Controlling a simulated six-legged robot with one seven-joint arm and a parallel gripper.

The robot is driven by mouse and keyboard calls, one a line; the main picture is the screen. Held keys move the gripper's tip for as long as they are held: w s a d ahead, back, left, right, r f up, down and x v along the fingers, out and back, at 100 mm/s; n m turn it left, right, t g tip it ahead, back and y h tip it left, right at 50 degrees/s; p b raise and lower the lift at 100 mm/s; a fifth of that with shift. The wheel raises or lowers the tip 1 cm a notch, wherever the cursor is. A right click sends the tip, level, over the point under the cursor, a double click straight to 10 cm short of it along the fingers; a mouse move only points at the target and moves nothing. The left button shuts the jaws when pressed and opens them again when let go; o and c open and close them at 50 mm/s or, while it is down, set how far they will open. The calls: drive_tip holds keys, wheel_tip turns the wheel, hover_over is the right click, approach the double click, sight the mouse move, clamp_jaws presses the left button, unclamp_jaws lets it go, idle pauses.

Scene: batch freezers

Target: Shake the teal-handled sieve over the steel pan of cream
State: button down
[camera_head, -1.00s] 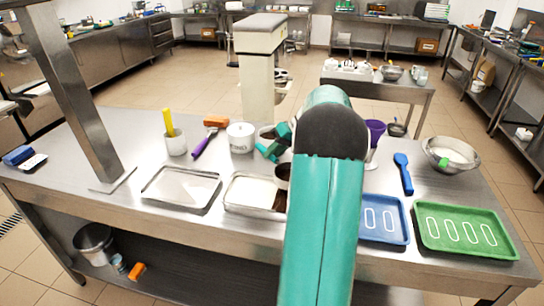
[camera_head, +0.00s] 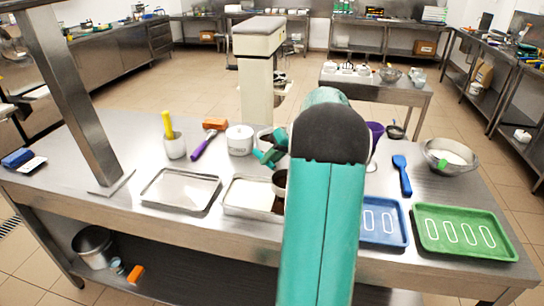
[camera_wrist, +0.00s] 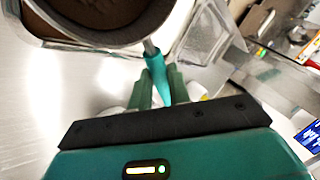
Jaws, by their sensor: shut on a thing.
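My gripper (camera_head: 270,156) is shut on the teal handle of the sieve; the handle shows between the fingers (camera_wrist: 158,88) in the wrist view. The round sieve (camera_head: 279,183) is partly hidden behind my arm. In the wrist view the sieve (camera_wrist: 140,30) holds brown powder and is cut off by the top edge. The steel pan of cream (camera_head: 226,207) lies on the bench, white inside, with a dark brown area at its right end. The sieve is over that right end. My arm hides part of the pan.
A second shallow steel pan (camera_head: 146,198) lies to the left. A white tub (camera_head: 240,140), a holder with a yellow-handled tool (camera_head: 175,145) and a purple-handled scraper (camera_head: 204,143) stand behind. Blue (camera_head: 405,242) and green (camera_head: 417,240) trays and a bowl (camera_head: 430,158) are right.

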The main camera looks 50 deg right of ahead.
drive_tip(key=shift+s+a, duration=0.25)
drive_tip(key=shift+a, duration=0.2)
drive_tip(key=w+a, duration=0.3)
drive_tip(key=w, duration=0.3)
drive_tip(key=shift+w+a, duration=0.2)
drive_tip(key=shift+w, duration=0.15)
idle(3.6)
